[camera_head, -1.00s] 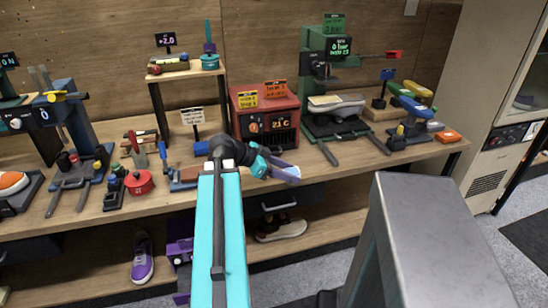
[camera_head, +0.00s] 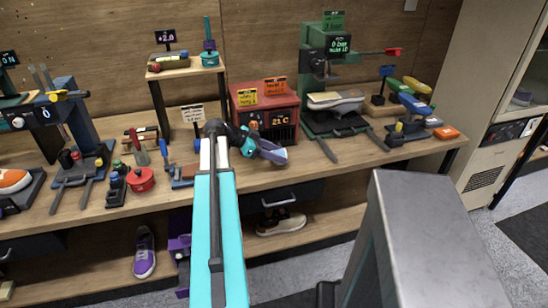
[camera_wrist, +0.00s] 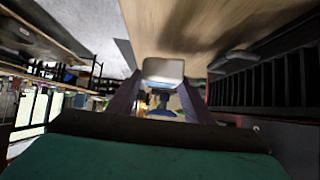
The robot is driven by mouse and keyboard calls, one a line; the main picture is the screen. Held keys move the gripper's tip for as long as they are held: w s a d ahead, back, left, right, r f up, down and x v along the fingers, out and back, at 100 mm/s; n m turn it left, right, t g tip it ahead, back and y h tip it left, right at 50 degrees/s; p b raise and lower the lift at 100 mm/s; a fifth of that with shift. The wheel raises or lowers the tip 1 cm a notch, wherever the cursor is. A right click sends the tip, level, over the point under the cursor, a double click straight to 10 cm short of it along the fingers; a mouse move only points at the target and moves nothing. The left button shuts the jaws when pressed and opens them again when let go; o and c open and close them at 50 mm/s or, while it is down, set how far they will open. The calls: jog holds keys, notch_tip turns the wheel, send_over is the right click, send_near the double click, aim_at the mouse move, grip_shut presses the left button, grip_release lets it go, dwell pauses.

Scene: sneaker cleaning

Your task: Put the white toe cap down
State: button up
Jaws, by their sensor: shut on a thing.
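My gripper (camera_head: 273,153) is above the front part of the workbench (camera_head: 330,164), in front of the red heater box (camera_head: 286,101) in the head view. Its purple fingers point right. In the wrist view, my gripper (camera_wrist: 162,104) is shut on a small pale piece, the white toe cap (camera_wrist: 163,68), held between the fingertips. In the head view I cannot make out the toe cap clearly. I cannot tell how far it is from the bench top.
A green press (camera_head: 323,62) holding a shoe stands right of the heater. A red pot (camera_head: 140,181) and small tools stand to the left. The bench front between the heater and the press's handles is mostly clear. A grey metal column blocks the lower right.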

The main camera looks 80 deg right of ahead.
jog(key=shift+w+d+f, duration=0.1)
jog(key=shift+w+d, duration=0.35)
jog(key=shift+d, duration=0.35)
jog(key=shift+f+p, duration=0.75)
jog(key=shift+f, duration=1)
jog(key=shift+f, duration=0.15)
jog(key=o, duration=1.1)
jog(key=shift+o, duration=0.2)
jog(key=shift+r, duration=0.2)
jog(key=b+v, duration=0.2)
jog(key=v, duration=1)
jog(key=shift+r, duration=0.1)
